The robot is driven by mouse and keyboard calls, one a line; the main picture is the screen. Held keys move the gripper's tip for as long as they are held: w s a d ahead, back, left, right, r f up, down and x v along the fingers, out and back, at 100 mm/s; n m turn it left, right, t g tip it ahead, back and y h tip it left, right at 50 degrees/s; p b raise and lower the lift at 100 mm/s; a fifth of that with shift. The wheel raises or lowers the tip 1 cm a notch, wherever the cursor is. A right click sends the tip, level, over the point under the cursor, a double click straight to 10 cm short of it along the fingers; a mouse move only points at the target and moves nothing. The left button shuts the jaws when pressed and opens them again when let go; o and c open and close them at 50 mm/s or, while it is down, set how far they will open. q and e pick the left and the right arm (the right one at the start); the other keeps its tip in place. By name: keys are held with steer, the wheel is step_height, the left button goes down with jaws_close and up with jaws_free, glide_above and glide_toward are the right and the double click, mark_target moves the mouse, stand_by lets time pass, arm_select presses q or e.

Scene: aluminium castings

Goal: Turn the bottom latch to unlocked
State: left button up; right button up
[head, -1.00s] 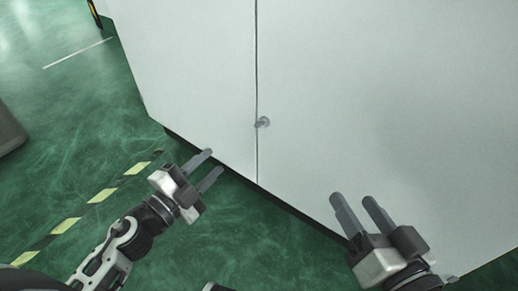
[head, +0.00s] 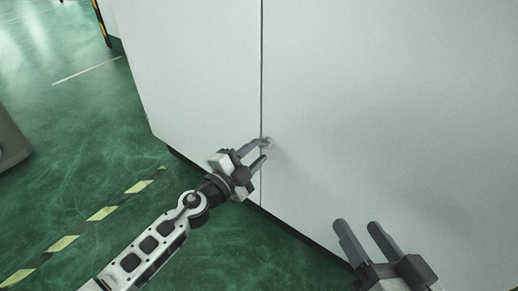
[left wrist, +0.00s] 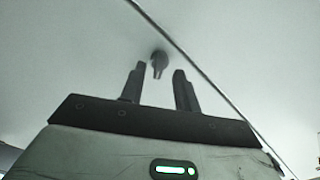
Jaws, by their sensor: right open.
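The latch (head: 268,142) is a small grey knob on the pale cabinet front, just right of the vertical door seam. It also shows in the left wrist view (left wrist: 159,60), a little beyond the fingertips and between their lines. My left gripper (head: 260,152) is open, its fingers pointing at the latch; in the head view they partly cover it. Whether a finger touches the latch I cannot tell, but nothing is held between the fingers. My right gripper (head: 358,228) is open and empty in front of the right door, away from the latch.
The white cabinet (head: 400,110) fills most of the head view, with its dark bottom edge above the green floor. Yellow floor markings (head: 102,213) lie at the left. A grey object (head: 10,140) stands at the far left. The floor between is clear.

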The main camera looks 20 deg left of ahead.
arm_select(q)
steer(key=shift+x, duration=1)
jaws_close()
